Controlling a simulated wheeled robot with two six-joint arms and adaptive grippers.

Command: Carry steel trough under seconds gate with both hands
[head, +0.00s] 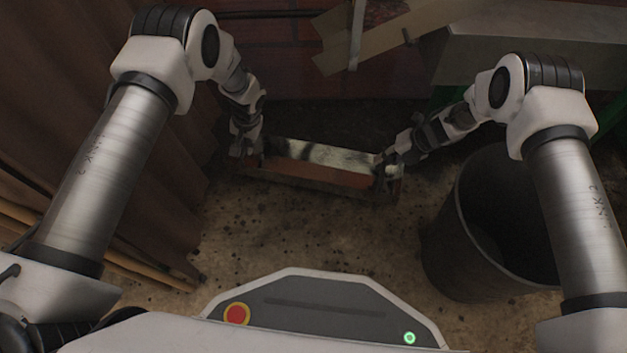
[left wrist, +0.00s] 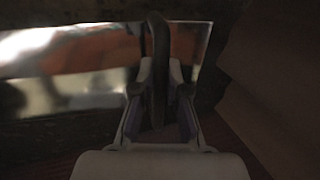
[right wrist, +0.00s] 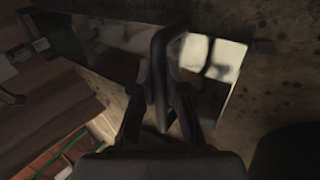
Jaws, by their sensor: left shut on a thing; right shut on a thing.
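The steel trough (head: 322,163) is a long, shiny, open channel low over the speckled floor in the middle of the head view. My left gripper (head: 245,148) is at its left end and my right gripper (head: 388,168) at its right end. In the left wrist view the jaws (left wrist: 160,85) are shut on a dark upright handle, with the trough's reflective wall (left wrist: 70,65) behind. In the right wrist view the jaws (right wrist: 160,88) are shut on a similar dark handle beside the trough (right wrist: 208,58). I cannot tell whether the trough touches the floor. A wooden chute (head: 362,48) slopes above and behind it.
A black bin (head: 450,245) stands on the floor to the right, close to my right arm. A brown corrugated wall (head: 130,150) is on the left, with wooden poles (head: 150,268) along its foot. A grey ledge (head: 530,45) is at the back right. The floor in front of the trough is clear.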

